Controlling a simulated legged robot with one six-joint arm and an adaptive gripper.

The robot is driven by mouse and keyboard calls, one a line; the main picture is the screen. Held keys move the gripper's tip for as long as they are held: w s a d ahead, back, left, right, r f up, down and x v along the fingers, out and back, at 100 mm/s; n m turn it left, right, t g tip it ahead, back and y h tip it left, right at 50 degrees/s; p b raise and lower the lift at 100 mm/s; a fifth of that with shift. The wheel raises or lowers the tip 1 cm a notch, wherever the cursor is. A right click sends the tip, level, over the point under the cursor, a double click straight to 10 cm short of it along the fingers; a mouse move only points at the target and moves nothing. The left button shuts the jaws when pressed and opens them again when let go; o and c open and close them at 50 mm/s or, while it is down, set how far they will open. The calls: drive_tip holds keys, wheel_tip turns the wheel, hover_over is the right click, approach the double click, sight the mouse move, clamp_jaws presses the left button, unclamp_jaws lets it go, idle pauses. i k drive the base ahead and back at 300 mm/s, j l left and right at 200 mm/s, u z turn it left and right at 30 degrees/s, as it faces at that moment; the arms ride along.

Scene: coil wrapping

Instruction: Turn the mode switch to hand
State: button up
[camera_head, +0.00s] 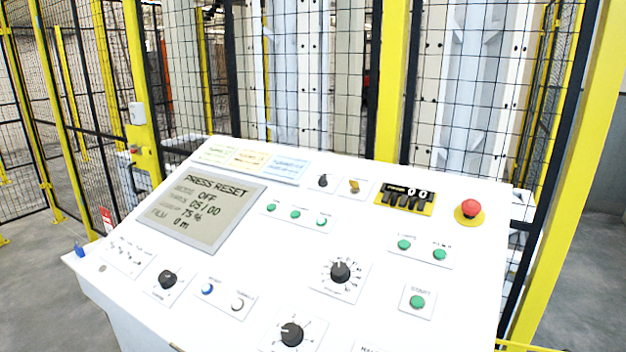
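A white sloped control panel (130,295) fills the lower middle of the view. It carries several turning controls: a small black selector (323,181), a yellow-brown selector (354,186) beside it, a black knob (167,280) at the lower left, a black dial (340,272) in the middle and another dial (292,333) at the bottom edge. Their labels are too small or blurred to read, so I cannot tell which is the mode switch or where it points. My gripper is not in view.
A grey display (205,208) reads PRESS RESET and OFF. A red mushroom button (470,208) on yellow stands at the upper right. Several green buttons (417,302) are on the panel. Yellow-framed mesh fencing (395,80) stands behind; grey floor (580,280) is open at right.

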sight(322, 182)
drive_tip(key=k+j, duration=0.3)
drive_tip(key=j, duration=0.2)
drive_tip(key=j+z, duration=0.1)
drive_tip(key=j, duration=0.3)
drive_tip(key=k+j, duration=0.15)
drive_tip(key=j, duration=0.2)
drive_tip(key=k+j+z, duration=0.15)
drive_tip(key=j, duration=0.25)
drive_tip(key=i+j, duration=0.15)
drive_tip(key=j, duration=0.25)
drive_tip(key=i+j+z, duration=0.15)
drive_tip(key=j, duration=0.2)
drive_tip(key=i+j, duration=0.1)
drive_tip(key=j, duration=0.3)
drive_tip(key=i+j+z, duration=0.15)
drive_tip(key=j, duration=0.25)
drive_tip(key=i+j+z, duration=0.1)
drive_tip(key=i+j, duration=0.3)
drive_tip(key=i, duration=0.15)
